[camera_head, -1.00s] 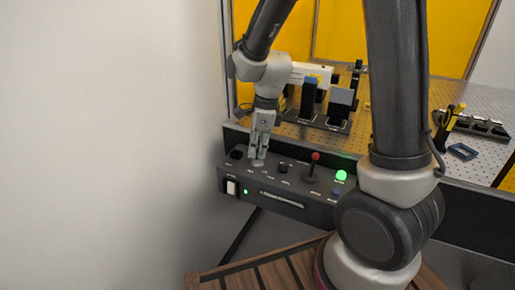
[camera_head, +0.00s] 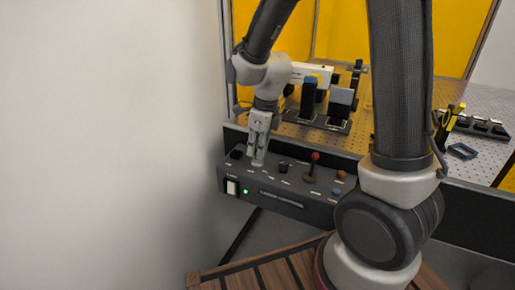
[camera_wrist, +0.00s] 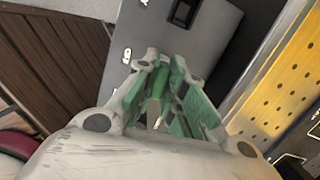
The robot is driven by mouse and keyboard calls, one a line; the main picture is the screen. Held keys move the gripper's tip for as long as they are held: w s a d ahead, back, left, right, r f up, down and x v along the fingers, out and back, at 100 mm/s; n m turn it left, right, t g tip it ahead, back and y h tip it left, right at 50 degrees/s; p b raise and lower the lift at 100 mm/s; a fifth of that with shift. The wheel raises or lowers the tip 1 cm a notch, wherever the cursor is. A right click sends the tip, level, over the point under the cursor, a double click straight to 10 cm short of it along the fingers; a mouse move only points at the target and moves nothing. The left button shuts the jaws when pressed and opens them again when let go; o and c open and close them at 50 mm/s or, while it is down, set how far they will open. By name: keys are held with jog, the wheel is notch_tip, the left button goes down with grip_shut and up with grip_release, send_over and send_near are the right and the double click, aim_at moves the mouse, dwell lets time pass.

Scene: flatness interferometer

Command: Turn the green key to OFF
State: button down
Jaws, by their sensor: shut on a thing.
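The dark control box (camera_head: 290,188) stands at the front of the optical table, with a row of controls on its sloped top. My gripper (camera_head: 257,162) points down onto the left part of that top. Its fingers are shut at the place of the green key. A round lamp (camera_head: 341,175) at the box's right end looks dull brown, unlit.
Right of my gripper are a dark knob (camera_head: 284,167), a red-tipped lever (camera_head: 314,158) and a blue button (camera_head: 336,191). A white rocker switch (camera_head: 232,187) and small green light (camera_head: 245,191) are on the front. The perforated table (camera_head: 395,125) carries optics behind.

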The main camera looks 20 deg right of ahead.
jog(key=shift+s+f+m, duration=0.1)
jog(key=shift+m, duration=1)
jog(key=c, duration=1.4)
grip_release()
jog(key=shift+r, duration=3.6)
